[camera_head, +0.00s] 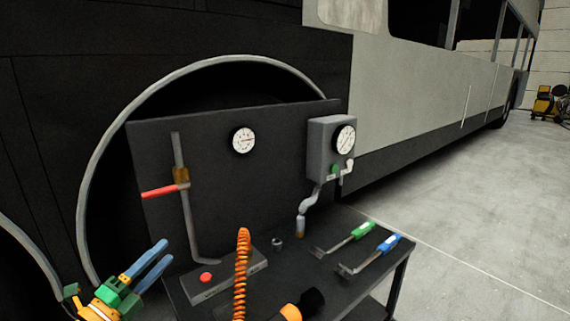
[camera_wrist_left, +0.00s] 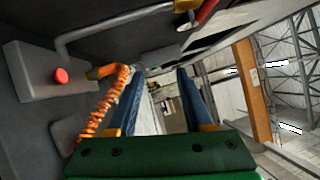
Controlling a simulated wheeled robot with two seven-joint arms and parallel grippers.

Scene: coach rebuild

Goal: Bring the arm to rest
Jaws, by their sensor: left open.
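My left gripper (camera_head: 147,262) is at the lower left in the head view, beside the left end of the bench. Its two blue fingers are apart with nothing between them. In the left wrist view the open fingers (camera_wrist_left: 158,102) point away over empty space. They look clear of the bench's things. My right gripper is not recognisable in either view.
A dark bench (camera_head: 338,285) holds a grey box with a red button (camera_head: 206,277), a coiled orange hose (camera_head: 242,270), green-handled (camera_head: 362,231) and blue-handled tools (camera_head: 387,244). Behind stand a red-levered pipe (camera_head: 160,191), gauge (camera_head: 243,140) and gauge box (camera_head: 330,150). Floor (camera_head: 480,230) at right is clear.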

